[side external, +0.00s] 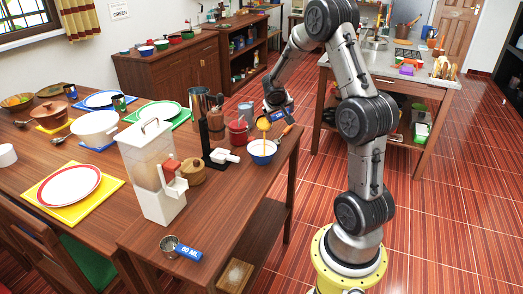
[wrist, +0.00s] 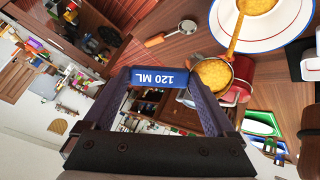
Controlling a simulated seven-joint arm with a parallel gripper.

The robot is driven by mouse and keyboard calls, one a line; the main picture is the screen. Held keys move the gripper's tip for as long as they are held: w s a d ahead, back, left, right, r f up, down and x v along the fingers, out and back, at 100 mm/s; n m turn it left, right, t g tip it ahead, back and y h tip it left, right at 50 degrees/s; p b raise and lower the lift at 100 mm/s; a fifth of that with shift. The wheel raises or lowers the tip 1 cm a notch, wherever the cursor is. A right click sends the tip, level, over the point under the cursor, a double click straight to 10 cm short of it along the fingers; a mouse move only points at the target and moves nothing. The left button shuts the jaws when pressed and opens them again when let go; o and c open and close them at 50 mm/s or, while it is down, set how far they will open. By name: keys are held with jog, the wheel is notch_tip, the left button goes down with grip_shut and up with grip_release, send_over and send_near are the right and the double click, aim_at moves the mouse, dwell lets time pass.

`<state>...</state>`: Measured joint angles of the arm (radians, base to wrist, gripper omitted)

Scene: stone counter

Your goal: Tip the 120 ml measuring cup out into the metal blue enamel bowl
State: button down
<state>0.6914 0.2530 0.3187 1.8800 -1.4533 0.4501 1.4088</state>
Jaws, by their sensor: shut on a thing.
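My gripper (side external: 277,107) is shut on the blue handle marked 120 ML of the measuring cup (side external: 264,123). In the wrist view my gripper (wrist: 160,78) has its fingers on both ends of that handle, and the metal measuring cup (wrist: 229,83) shows at the right, tilted, with yellow contents in it. A yellow stream runs from the cup's lip down into the bowl. The blue-rimmed white enamel bowl (side external: 263,156) stands on the wooden table below the cup. In the wrist view the bowl (wrist: 221,40) holds a yellow heap.
A red container (side external: 238,137) and a black stand (side external: 205,143) stand left of the bowl. A small scoop (wrist: 181,35) lies beside the bowl. A white dispenser (side external: 150,170) and a 60 ML measuring cup (side external: 178,247) are nearer the camera. The table edge lies close right of the bowl.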

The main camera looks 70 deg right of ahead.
jog(key=shift+a+r+h+p, duration=0.2)
jog(key=shift+a+h+p, duration=0.1)
jog(key=shift+h, duration=0.3)
jog(key=shift+s+a+f+t+h+p, duration=0.2)
jog(key=shift+a+f+t+h+p, duration=0.3)
jog(key=shift+f+h+p, duration=0.25)
dwell(0.8)
jog(key=shift+s+a+r+h, duration=0.15)
jog(key=shift+a+h, duration=0.25)
jog(key=shift+h, duration=0.45)
dwell(0.5)
jog(key=shift+s+a+f+t+h+p, duration=0.2)
jog(key=shift+a+f+h, duration=0.15)
jog(key=shift+a+h, duration=0.15)
jog(key=shift+s+a+f+t+h+p, duration=0.1)
jog(key=shift+a+f+t+h+p, duration=0.1)
jog(key=shift+a+f+h, duration=0.3)
dwell(0.4)
jog(key=shift+s+a+f+t+h, duration=0.1)
jog(key=shift+s+a+t+h, duration=0.1)
jog(key=shift+a+h, duration=0.55)
jog(key=shift+s+a+f+t+h, duration=0.1)
jog(key=shift+a+t+h, duration=0.2)
jog(key=shift+h, duration=0.75)
dwell(1.3)
